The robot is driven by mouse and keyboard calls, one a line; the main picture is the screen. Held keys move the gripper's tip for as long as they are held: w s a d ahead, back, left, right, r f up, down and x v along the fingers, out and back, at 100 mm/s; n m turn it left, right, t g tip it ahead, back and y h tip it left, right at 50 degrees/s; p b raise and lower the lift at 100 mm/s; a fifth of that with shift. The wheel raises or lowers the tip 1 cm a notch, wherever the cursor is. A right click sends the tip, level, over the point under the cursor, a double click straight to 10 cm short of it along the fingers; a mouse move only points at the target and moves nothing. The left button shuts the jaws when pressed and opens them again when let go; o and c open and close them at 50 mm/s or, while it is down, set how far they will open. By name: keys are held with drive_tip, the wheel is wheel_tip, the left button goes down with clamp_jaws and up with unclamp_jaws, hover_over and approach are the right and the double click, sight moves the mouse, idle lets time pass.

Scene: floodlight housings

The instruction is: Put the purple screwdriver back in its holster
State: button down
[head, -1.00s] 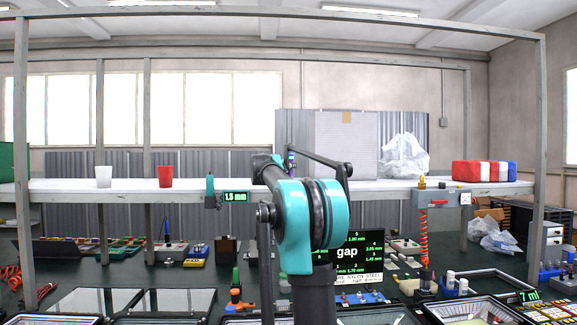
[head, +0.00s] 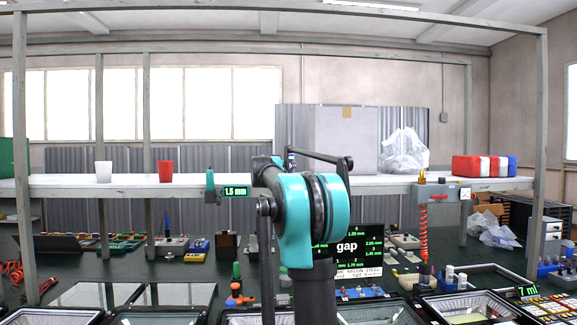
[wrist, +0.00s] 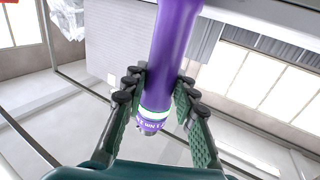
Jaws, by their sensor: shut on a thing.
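In the wrist view the purple screwdriver (wrist: 174,40) has a smooth purple body with a white-and-green lettered band near its lower end. In the head view my teal and black arm stands in the middle and mostly hides the gripper. I cannot pick out the holster with certainty in either view.
A long white shelf (head: 120,181) crosses the head view, with a white cup (head: 103,171), red cup (head: 165,171) and plastic bag (head: 404,152). A grey box (head: 440,191) with a red coiled hose hangs at its right. The dark bench below is crowded with trays and tools.

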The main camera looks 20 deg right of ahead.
drive_tip(key=shift+f, duration=1.1)
drive_tip(key=c, duration=1.1)
unclamp_jaws()
drive_tip(key=shift+c, duration=0.2)
drive_tip(key=shift+a, duration=0.1)
drive_tip(key=v, duration=1.2)
drive_tip(key=shift+f, duration=0.15)
